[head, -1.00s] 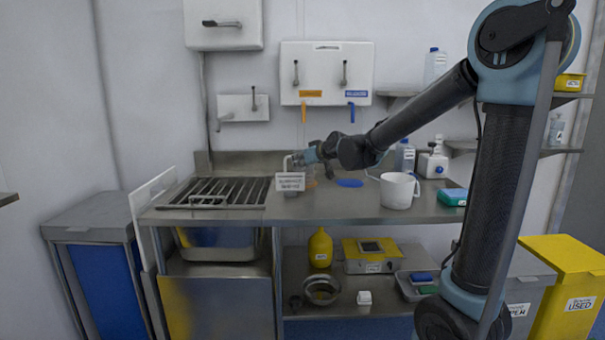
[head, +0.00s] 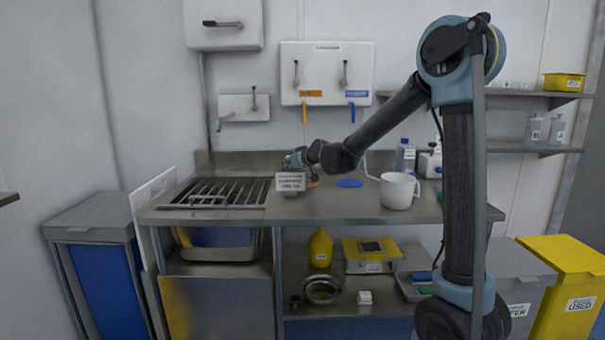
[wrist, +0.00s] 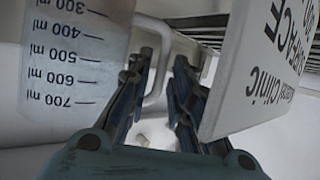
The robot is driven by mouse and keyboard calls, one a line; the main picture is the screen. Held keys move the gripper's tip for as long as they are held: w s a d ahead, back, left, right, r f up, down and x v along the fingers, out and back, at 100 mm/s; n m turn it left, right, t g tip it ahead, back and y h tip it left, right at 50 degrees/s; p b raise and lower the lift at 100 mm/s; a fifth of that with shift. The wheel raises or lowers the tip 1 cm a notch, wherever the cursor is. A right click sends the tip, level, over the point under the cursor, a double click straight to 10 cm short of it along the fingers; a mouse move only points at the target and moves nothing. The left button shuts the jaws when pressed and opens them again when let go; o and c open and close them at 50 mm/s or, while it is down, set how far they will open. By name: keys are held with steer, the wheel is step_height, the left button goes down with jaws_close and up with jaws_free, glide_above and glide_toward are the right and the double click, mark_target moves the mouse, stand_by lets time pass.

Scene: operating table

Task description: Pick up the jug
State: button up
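In the wrist view, a translucent measuring jug (wrist: 75,60) with black ml markings fills the upper left, its text upside down. Its handle (wrist: 164,62) points toward my gripper (wrist: 160,66). The two fingers are apart, and the handle shows in and behind the gap; contact cannot be told. In the head view, my gripper (head: 292,160) is just behind the top of a small white sign (head: 290,181) on the steel counter. The jug is hard to make out there, behind the sign and gripper.
The sign (wrist: 262,60) stands close beside the right finger in the wrist view. A white handled pitcher (head: 399,191) stands farther right on the counter (head: 338,207). A drain rack (head: 215,191) lies left. A blue item (head: 349,183) lies behind.

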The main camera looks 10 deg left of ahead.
steer(key=shift+w+a+f, duration=0.2)
steer(key=shift+w+a, duration=0.15)
steer(key=shift+a, duration=0.05)
jaws_close()
steer(key=shift+r, duration=0.15)
